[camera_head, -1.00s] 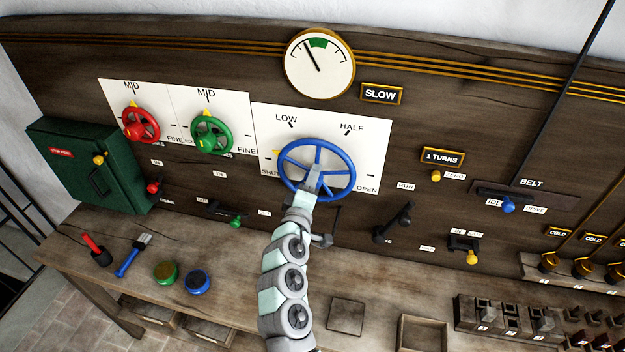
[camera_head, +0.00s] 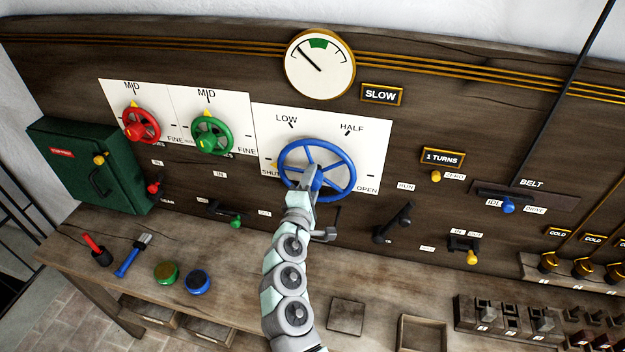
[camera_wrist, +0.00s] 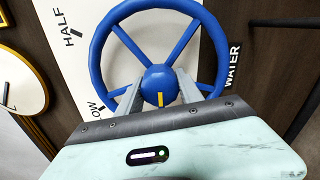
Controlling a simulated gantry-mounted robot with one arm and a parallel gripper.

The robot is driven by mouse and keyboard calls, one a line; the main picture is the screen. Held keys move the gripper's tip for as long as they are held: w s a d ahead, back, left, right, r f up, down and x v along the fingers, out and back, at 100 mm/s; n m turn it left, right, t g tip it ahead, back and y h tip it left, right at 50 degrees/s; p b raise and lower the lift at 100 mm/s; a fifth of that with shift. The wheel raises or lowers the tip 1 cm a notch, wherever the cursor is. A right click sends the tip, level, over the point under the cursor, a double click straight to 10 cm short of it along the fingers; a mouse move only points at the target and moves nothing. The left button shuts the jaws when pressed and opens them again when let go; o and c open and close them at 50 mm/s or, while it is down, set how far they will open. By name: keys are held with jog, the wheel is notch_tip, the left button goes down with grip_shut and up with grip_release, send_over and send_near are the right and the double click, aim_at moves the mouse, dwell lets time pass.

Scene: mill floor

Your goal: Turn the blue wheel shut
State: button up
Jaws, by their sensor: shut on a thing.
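The blue wheel (camera_head: 350,165) is mounted on a white plate (camera_head: 375,140) marked SHUT at lower left, LOW and HALF above, and OPEN at lower right. My gripper (camera_head: 313,178) is at the wheel's centre, shut on its hub. In the wrist view, my fingers (camera_wrist: 160,95) lie on either side of the blue hub (camera_wrist: 158,80), which has a yellow mark on its face. The wheel's rim (camera_wrist: 212,35) and spokes show beyond them.
A red wheel (camera_head: 155,123) and a green wheel (camera_head: 226,135) are on the left. A SLOW sign (camera_head: 380,94) is beside the gauge. A black lever (camera_head: 398,222) and a small dark handle (camera_head: 326,234) stick out near my arm.

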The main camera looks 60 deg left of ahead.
jog(key=o, duration=1.4)
jog(key=b+v, duration=0.2)
jog(key=v, duration=0.8)
jog(key=shift+s+d, duration=0.25)
jog(key=shift+s, duration=0.05)
jog(key=shift+w, duration=0.15)
